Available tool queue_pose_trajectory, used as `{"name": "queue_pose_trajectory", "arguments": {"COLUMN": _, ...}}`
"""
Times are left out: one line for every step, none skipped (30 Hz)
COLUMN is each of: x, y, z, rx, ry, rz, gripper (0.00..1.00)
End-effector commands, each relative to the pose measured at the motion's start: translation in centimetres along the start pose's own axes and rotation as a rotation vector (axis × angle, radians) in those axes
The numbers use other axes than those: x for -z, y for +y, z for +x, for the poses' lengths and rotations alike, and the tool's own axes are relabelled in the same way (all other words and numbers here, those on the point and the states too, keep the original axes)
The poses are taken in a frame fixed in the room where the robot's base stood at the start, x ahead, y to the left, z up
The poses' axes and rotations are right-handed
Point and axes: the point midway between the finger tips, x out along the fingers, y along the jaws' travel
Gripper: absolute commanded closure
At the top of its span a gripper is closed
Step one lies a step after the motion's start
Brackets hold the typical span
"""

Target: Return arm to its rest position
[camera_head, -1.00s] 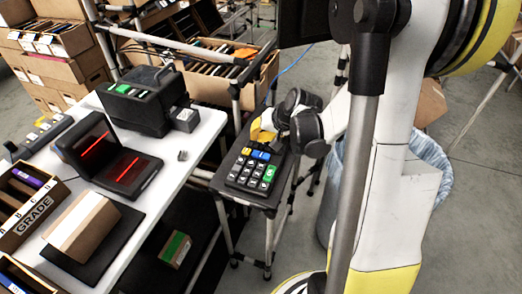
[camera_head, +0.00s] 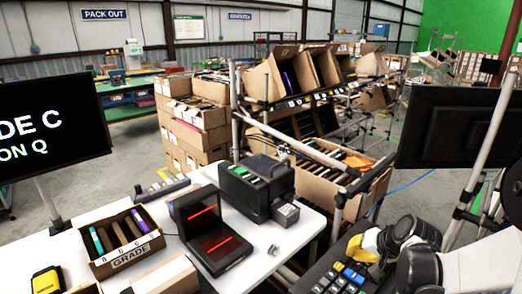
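My arm shows at the lower right as rounded white and black links. My gripper (camera_head: 362,246) is partly visible at the arm's end, with a yellow part, just above a dark keypad (camera_head: 338,279) with white, yellow, blue and green keys. Its fingertips are too small and hidden to tell whether they are open or shut. I see nothing clearly held in it.
The white table (camera_head: 296,246) carries a scanner with red lines (camera_head: 212,232), a dark printer (camera_head: 256,187), a GRADE box (camera_head: 122,243) and a carton (camera_head: 166,278). Tilted cartons (camera_head: 291,75) stand on a rack behind. Monitors flank left (camera_head: 52,128) and right (camera_head: 446,128).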

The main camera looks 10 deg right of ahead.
Motion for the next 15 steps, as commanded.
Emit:
{"name": "queue_pose_trajectory", "arguments": {"x": -0.6, "y": -1.2, "z": -1.1, "rx": -0.005, "ry": -0.005, "rz": -0.024, "gripper": 1.0}}
{"name": "queue_pose_trajectory", "arguments": {"x": -0.9, "y": -1.9, "z": -1.8, "rx": -0.011, "ry": -0.007, "rz": -0.041, "gripper": 1.0}}
{"name": "queue_pose_trajectory", "arguments": {"x": -1.4, "y": -3.0, "z": -2.9, "rx": -0.02, "ry": -0.009, "rz": -0.068, "gripper": 1.0}}
{"name": "queue_pose_trajectory", "arguments": {"x": -1.9, "y": -3.8, "z": -3.8, "rx": -0.028, "ry": -0.01, "rz": -0.09, "gripper": 1.0}}
{"name": "queue_pose_trajectory", "arguments": {"x": -2.5, "y": -4.6, "z": -4.7, "rx": -0.035, "ry": -0.011, "rz": -0.113, "gripper": 1.0}}
{"name": "queue_pose_trajectory", "arguments": {"x": -3.3, "y": -5.6, "z": -6.0, "rx": -0.046, "ry": -0.012, "rz": -0.146, "gripper": 1.0}}
{"name": "queue_pose_trajectory", "arguments": {"x": -4.0, "y": -6.3, "z": -6.9, "rx": -0.054, "ry": -0.012, "rz": -0.17, "gripper": 1.0}}
{"name": "queue_pose_trajectory", "arguments": {"x": -4.6, "y": -6.9, "z": -7.8, "rx": -0.061, "ry": -0.012, "rz": -0.194, "gripper": 1.0}}
{"name": "queue_pose_trajectory", "arguments": {"x": -5.6, "y": -7.7, "z": -9.0, "rx": -0.07, "ry": -0.011, "rz": -0.227, "gripper": 1.0}}
{"name": "queue_pose_trajectory", "arguments": {"x": -6.3, "y": -8.2, "z": -9.9, "rx": -0.078, "ry": -0.009, "rz": -0.251, "gripper": 1.0}}
{"name": "queue_pose_trajectory", "arguments": {"x": -7.0, "y": -8.6, "z": -10.8, "rx": -0.084, "ry": -0.008, "rz": -0.276, "gripper": 1.0}}
{"name": "queue_pose_trajectory", "arguments": {"x": -8.1, "y": -9.1, "z": -11.8, "rx": -0.092, "ry": -0.006, "rz": -0.31, "gripper": 1.0}}
{"name": "queue_pose_trajectory", "arguments": {"x": -8.8, "y": -9.4, "z": -12.6, "rx": -0.098, "ry": -0.003, "rz": -0.335, "gripper": 1.0}}
{"name": "queue_pose_trajectory", "arguments": {"x": -9.6, "y": -9.7, "z": -13.4, "rx": -0.104, "ry": 0.0, "rz": -0.359, "gripper": 1.0}}
{"name": "queue_pose_trajectory", "arguments": {"x": -10.6, "y": -10.0, "z": -14.3, "rx": -0.11, "ry": 0.003, "rz": -0.391, "gripper": 1.0}}
